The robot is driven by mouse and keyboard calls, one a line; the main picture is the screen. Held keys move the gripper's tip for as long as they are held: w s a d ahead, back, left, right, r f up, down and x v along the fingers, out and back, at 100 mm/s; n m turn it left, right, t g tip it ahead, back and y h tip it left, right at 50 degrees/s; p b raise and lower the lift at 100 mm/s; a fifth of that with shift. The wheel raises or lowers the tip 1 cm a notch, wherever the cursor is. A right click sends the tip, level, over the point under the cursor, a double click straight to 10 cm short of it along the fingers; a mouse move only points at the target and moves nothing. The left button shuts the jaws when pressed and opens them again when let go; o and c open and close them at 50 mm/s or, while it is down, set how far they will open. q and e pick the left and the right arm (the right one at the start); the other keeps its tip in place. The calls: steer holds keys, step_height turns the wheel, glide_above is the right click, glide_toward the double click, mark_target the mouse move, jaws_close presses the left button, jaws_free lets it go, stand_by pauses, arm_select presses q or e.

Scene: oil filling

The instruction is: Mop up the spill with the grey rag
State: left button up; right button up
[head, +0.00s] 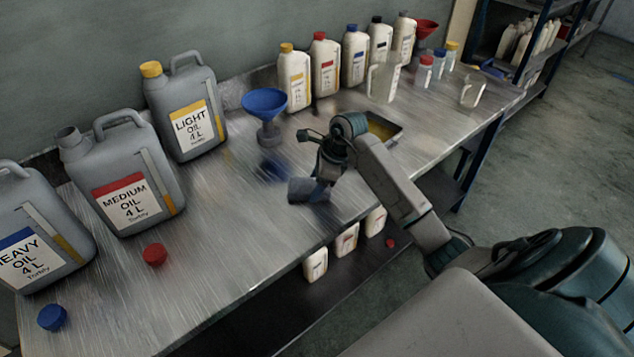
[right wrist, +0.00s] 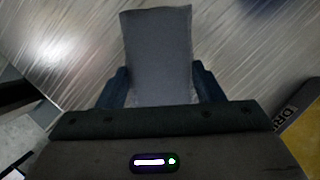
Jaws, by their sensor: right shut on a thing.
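The grey rag (head: 308,190) is a soft block-like piece at the near middle of the metal bench. My right gripper (head: 322,184) is shut on it and holds it at or just above the bench top; I cannot tell if it touches. In the right wrist view the rag (right wrist: 158,50) sticks out between the two fingers of my right gripper (right wrist: 163,92). A dark bluish patch (head: 274,168) lies on the bench behind the rag; I cannot tell whether it is the spill or the funnel's reflection. My left gripper is out of view.
The blue funnel (head: 265,103) stands behind the patch. A drip tray (head: 398,138) with yellowish liquid sits behind my right wrist. Large oil cans (head: 186,105) stand at left, with a red cap (head: 155,254) and a blue cap (head: 52,317). Several bottles line the back.

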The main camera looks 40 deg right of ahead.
mark_target(295, 189)
steer(key=a, duration=0.4)
steer(key=shift+a+b, duration=0.3)
steer(key=d+b, duration=0.3)
steer(key=d, duration=0.7)
steer(key=a, duration=0.3)
steer(key=s+a, duration=0.1)
steer(key=a, duration=0.2)
steer(key=s+a+b, duration=0.1)
steer(key=a, duration=0.3)
steer(key=d+b, duration=0.3)
steer(key=d, duration=0.6)
steer(key=shift+f, duration=0.15)
steer(key=shift+d, duration=0.5)
steer(key=w+a, duration=0.1)
steer(key=a, duration=0.2)
steer(key=w+a+b, duration=0.1)
steer(key=a, duration=0.2)
steer(key=w+a, duration=0.2)
steer(key=a, duration=0.2)
steer(key=shift+b, duration=0.4)
steer(key=d+b, duration=0.2)
steer(key=d, duration=0.8)
steer(key=shift+s+a, duration=0.35)
steer(key=shift+a, duration=0.5)
steer(key=shift+s+a, duration=0.3)
steer(key=shift+a, duration=0.55)
steer(key=shift+s+a, duration=0.35)
steer(key=shift+a, duration=0.5)
steer(key=shift+r, duration=0.25)
